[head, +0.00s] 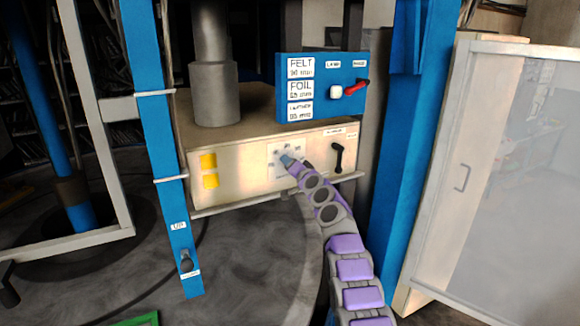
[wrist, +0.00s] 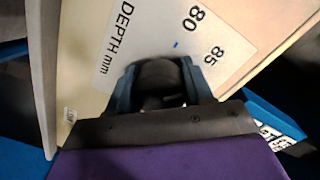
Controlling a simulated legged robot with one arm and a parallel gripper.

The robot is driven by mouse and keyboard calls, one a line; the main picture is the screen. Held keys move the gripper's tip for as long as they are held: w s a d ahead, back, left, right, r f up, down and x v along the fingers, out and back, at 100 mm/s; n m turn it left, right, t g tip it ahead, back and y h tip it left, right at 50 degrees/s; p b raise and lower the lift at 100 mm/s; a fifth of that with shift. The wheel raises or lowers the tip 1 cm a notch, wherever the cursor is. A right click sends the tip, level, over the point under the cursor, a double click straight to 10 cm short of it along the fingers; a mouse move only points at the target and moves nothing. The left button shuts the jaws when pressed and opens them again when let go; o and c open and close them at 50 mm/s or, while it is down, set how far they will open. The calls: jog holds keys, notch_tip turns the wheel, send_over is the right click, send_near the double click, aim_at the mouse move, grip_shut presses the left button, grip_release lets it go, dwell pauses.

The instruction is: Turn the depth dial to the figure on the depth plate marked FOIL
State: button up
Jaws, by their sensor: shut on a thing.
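The depth dial (wrist: 158,75) is a dark round knob on the cream panel front; in the head view my gripper mostly hides it. My gripper (head: 288,160) is shut on the dial, one blue fingertip on each side in the wrist view (wrist: 160,88). The white dial scale (wrist: 150,35) reads DEPTH mm, with 80 and 85 showing. A short blue mark (wrist: 177,44) lies between the dial and the 80. Other figures and the dial's pointer are hidden or unclear. The depth plate FOIL label (head: 300,90) sits between FELT and a third label; its figure is too blurred to read surely.
A blue box (head: 320,112) above carries the labels, a white button (head: 336,92) and a red lever (head: 357,88). A black handle (head: 338,157) is right of the dial. Blue posts (head: 160,120) flank the panel.

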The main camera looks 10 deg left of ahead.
jog(key=shift+w+d+m, duration=0.1)
jog(key=shift+d+m, duration=0.1)
jog(key=shift+m, duration=0.2)
jog(key=o, duration=1)
jog(key=shift+o, duration=0.2)
jog(key=shift+a+f, duration=0.1)
